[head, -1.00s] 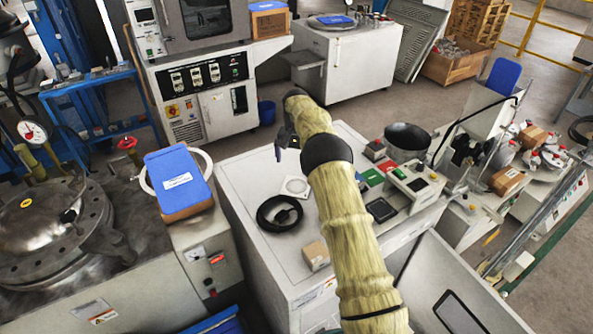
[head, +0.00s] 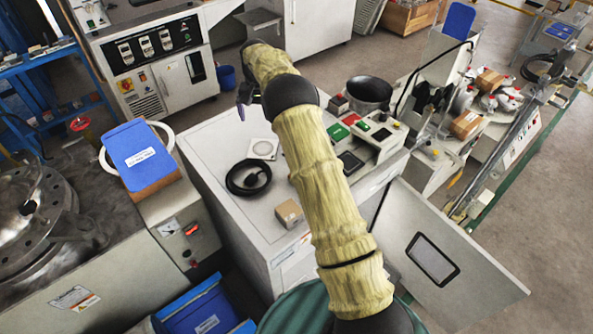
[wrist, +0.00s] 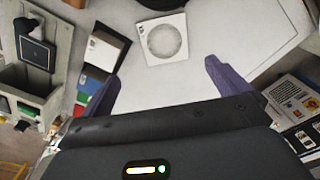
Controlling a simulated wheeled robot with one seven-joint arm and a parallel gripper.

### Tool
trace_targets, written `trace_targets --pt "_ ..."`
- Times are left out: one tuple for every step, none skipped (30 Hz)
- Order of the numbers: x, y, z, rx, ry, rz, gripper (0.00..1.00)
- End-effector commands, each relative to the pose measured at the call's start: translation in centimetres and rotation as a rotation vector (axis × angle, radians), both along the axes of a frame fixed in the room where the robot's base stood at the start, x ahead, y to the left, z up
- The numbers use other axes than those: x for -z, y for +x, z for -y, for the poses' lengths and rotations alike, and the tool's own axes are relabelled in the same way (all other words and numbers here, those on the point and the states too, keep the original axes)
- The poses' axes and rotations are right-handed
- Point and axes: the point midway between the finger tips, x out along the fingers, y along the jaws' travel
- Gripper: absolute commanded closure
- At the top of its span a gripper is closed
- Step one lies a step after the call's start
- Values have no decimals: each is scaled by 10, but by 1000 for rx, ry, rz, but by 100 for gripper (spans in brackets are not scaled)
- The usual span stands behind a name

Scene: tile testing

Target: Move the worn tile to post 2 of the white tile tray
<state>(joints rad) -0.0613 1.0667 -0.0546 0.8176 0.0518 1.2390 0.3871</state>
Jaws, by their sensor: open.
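My gripper (wrist: 162,69) shows in the wrist view with two purple fingers spread apart and nothing between them. In the head view, my gripper (head: 241,106) hangs over the back left part of the white cabinet top (head: 215,150), partly hidden by my arm. A flat white square piece with a round ring mark (head: 263,149) lies on that top. It also shows beyond the fingertips in the wrist view (wrist: 163,39), apart from them. I cannot tell whether it is the worn tile. I cannot make out a white tile tray with numbered posts.
A blue-topped box (head: 142,158) stands on the left bench. The cabinet top's left side is clear.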

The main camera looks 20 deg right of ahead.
Motion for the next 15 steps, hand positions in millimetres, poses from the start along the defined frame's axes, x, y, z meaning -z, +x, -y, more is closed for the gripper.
trace_targets --pt "-10 -7 3 -8 1 8 0" --pt "-14 -12 4 -16 1 12 0" --pt "-19 -19 6 -25 2 19 0" --pt "-23 -25 7 -33 2 25 0" --pt "-27 -30 8 -41 1 31 0" --pt "-32 -38 10 -51 1 39 0" --pt "-35 -44 11 -59 1 43 0" --pt "-38 -51 12 -68 1 48 0" --pt "-43 -60 13 -78 -1 56 0" --pt "-46 -68 14 -87 0 61 0" --pt "-49 -75 15 -96 -1 66 0" --pt "-52 -86 16 -106 -2 73 0" --pt "-55 -94 17 -115 -3 79 0" --pt "-57 -103 18 -124 -4 84 0" --pt "-60 -114 19 -135 -4 92 0"
